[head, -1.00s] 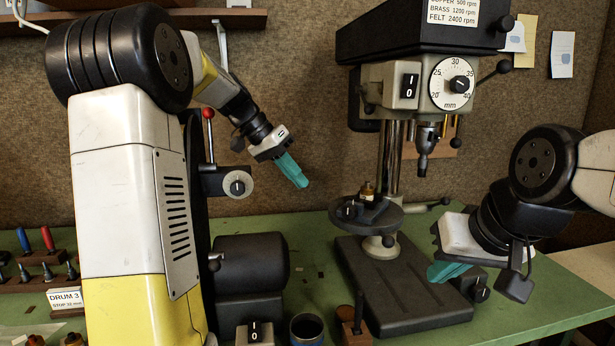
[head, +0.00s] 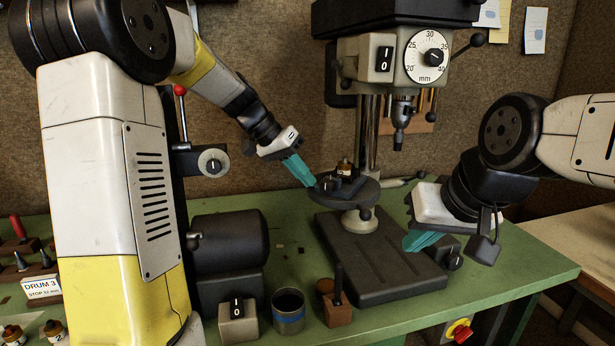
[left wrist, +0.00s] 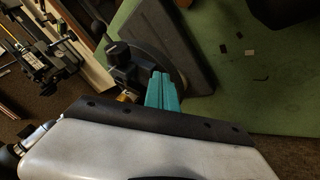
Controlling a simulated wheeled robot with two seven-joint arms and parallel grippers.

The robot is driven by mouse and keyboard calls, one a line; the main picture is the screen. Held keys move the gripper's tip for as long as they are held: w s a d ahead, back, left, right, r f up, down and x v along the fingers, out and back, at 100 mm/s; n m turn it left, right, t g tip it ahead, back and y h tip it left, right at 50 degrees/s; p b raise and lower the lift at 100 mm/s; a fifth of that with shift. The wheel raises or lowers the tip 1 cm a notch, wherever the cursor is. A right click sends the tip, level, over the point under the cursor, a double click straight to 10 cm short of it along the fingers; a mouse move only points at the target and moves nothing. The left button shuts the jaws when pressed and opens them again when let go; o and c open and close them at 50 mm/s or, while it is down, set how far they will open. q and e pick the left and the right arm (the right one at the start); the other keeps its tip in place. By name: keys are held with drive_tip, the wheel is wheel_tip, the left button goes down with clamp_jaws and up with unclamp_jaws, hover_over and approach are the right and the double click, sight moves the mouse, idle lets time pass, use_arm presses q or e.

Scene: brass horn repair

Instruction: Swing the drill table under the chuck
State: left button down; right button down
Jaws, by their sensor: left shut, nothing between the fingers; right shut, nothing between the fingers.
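The drill table (head: 368,194) is a round dark plate on the column, low over the base, with a clamp and a small brass-coloured part (head: 345,168) on it. In the head view it lies left of and below the chuck (head: 399,140). My left gripper (head: 308,183) is shut and empty, its teal fingertips at the table's left edge; I cannot tell whether they touch. In the left wrist view the fingers (left wrist: 161,92) overlap the dark round table (left wrist: 150,52). My right gripper (head: 407,243) is shut and empty, low beside the right side of the drill base.
The drill base (head: 385,275) stands on the green bench (head: 500,290). A dark cup (head: 288,310), a switch box (head: 238,320) and a wooden block (head: 338,310) stand at the front. A dark motor drum (head: 230,240) is at left. The bench is clear at front right.

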sight(346, 192)
use_arm(q)
drive_tip(key=shift+s, duration=0.1)
drive_tip(key=shift+n+t, duration=0.4)
drive_tip(key=shift+n, duration=0.3)
drive_tip(key=s+d, duration=0.1)
drive_tip(key=d, duration=0.1)
drive_tip(key=s+d, duration=0.2)
drive_tip(key=d, duration=0.1)
drive_tip(key=s+d, duration=0.1)
drive_tip(key=d, duration=0.2)
drive_tip(key=shift+s+d, duration=0.25)
drive_tip(key=shift+s, duration=0.15)
drive_tip(key=s+d, duration=0.1)
drive_tip(key=d, duration=0.8)
drive_tip(key=shift+s+d, duration=0.2)
drive_tip(key=shift+d, duration=0.15)
